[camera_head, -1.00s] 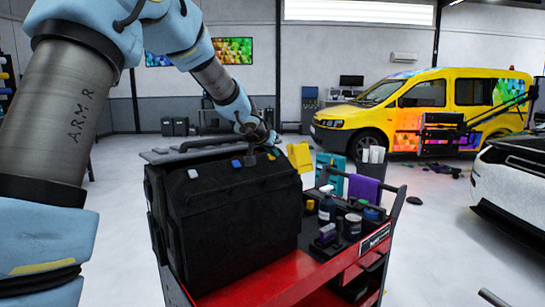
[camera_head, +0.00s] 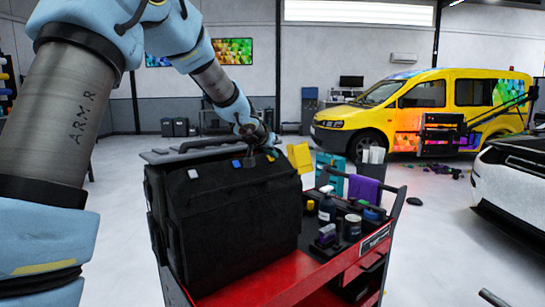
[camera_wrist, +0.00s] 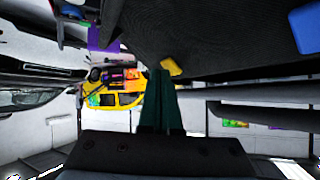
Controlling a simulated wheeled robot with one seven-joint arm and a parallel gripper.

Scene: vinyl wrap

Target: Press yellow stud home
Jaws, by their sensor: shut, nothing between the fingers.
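The yellow stud (camera_wrist: 172,65) sits on the edge of the black tool bag (camera_wrist: 215,30) in the wrist view. In the head view the yellow stud (camera_head: 271,157) is a small patch at the top right of the bag (camera_head: 235,210). My gripper (camera_wrist: 161,73) is shut and empty, with its dark green fingertips right beside the yellow stud. I cannot tell whether they touch it. In the head view my gripper is largely hidden behind the wrist and bag top.
A blue stud (camera_head: 237,164) and a white stud (camera_head: 193,174) are on the same bag to the left. The bag stands on a red cart (camera_head: 290,285) with bottles and cups (camera_head: 327,207) at right. A yellow van (camera_head: 425,100) is parked behind.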

